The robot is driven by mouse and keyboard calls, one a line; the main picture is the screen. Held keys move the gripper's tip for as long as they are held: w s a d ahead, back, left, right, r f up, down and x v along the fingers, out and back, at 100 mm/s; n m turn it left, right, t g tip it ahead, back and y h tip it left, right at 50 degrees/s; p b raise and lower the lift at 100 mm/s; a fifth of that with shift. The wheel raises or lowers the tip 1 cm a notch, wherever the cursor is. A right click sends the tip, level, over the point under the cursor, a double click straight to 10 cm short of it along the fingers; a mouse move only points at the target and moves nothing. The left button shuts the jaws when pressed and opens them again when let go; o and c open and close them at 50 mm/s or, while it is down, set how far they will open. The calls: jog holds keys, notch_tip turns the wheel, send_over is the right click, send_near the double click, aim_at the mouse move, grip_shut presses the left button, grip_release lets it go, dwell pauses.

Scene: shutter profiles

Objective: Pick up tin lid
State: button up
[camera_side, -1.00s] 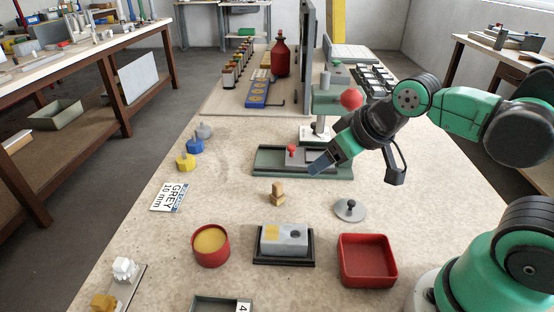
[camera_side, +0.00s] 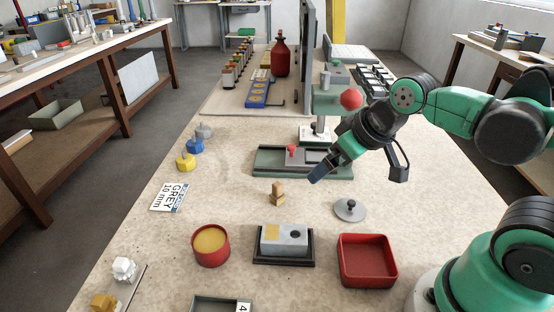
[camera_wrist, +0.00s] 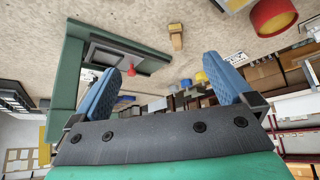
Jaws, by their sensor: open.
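The tin lid (camera_side: 350,210) is a round grey metal disc with a dark knob on top. It lies flat on the bench in the side view, above the red square tray. An open red round tin (camera_side: 211,246) with yellow contents stands to its left; a red tin also shows at the top right of the wrist view (camera_wrist: 272,17). My gripper (camera_side: 315,178) is above the bench, up and left of the lid in the side view, apart from it. In the wrist view my gripper (camera_wrist: 168,85) has its two blue fingers spread with nothing between them. I cannot see the lid in the wrist view.
A red square tray (camera_side: 367,261) and a grey block on a black base (camera_side: 284,243) stand near the lid. A small wooden piece (camera_side: 277,194) stands left of it. A green fixture with a red knob (camera_side: 270,160) lies behind my gripper.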

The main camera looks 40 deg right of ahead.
aim_at(353, 202)
jog(key=d+f+n+g, duration=0.1)
jog(key=d+f, duration=0.1)
jog(key=s+d+f+n+g, duration=0.1)
jog(key=d+f+g, duration=0.1)
jog(key=d+f+n+g, duration=0.1)
jog(key=d+f, duration=0.1)
jog(key=shift+s+d+f+n+g+y, duration=0.15)
jog(key=shift+d+n+g+y, duration=0.1)
jog(key=shift+n+g+y, duration=0.05)
jog(key=shift+s+d+f+g, duration=0.25)
jog(key=shift+f+g, duration=0.05)
jog(key=shift+f, duration=0.1)
jog(key=shift+w+a+f, duration=0.1)
jog(key=shift+w+f, duration=0.05)
jog(key=shift+f, duration=1.25)
jog(key=shift+w+a+f, duration=0.1)
jog(key=shift+w+f, duration=0.05)
jog(key=shift+f, duration=1.2)
jog(key=c, duration=1)
jog(key=shift+r, duration=0.15)
